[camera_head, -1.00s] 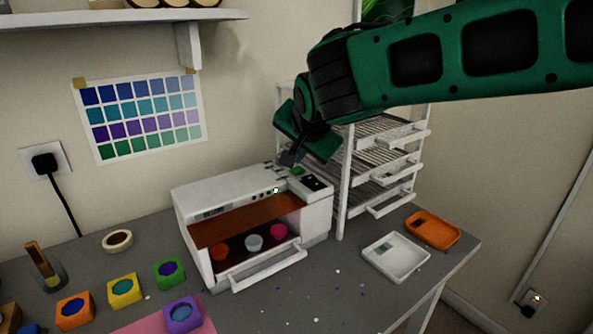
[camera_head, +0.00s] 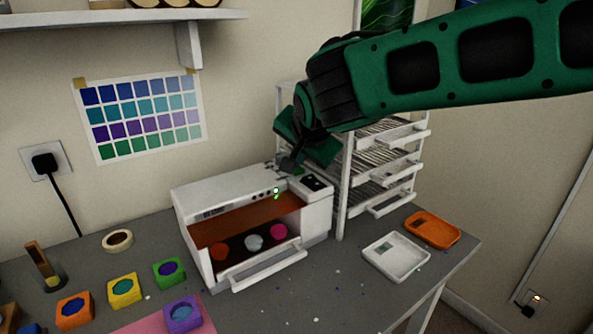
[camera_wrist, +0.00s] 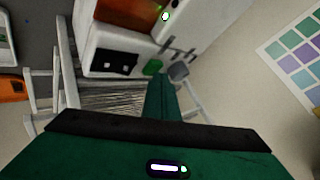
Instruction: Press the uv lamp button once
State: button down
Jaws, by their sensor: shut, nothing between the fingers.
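The UV lamp (camera_head: 245,196) is a white box on the table with an orange-brown front window and several small coloured molds inside. Its green button (camera_wrist: 153,67) is on the top right side, next to a black panel with two light spots. A small green-white light (camera_head: 276,190) glows on its front edge, and it also shows in the wrist view (camera_wrist: 165,16). My gripper (camera_head: 289,163) is shut and empty, pointing down at the lamp's top. Its grey tip (camera_wrist: 178,71) appears close beside the button; I cannot tell whether it touches.
A white rack (camera_head: 341,190) with wire shelves stands right behind the lamp, close to my arm. A white tray (camera_head: 396,275) and an orange tray (camera_head: 433,240) lie at the right. Coloured mold blocks (camera_head: 125,291) and a tape ring (camera_head: 117,240) are at the left.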

aim_at(298, 171)
jog(key=shift+f, duration=0.25)
jog(key=shift+r, duration=0.15)
dwell(0.5)
jog(key=shift+r, duration=0.7)
jog(key=shift+r, duration=0.1)
jog(key=shift+r, duration=2.4)
jog(key=shift+s, duration=0.1)
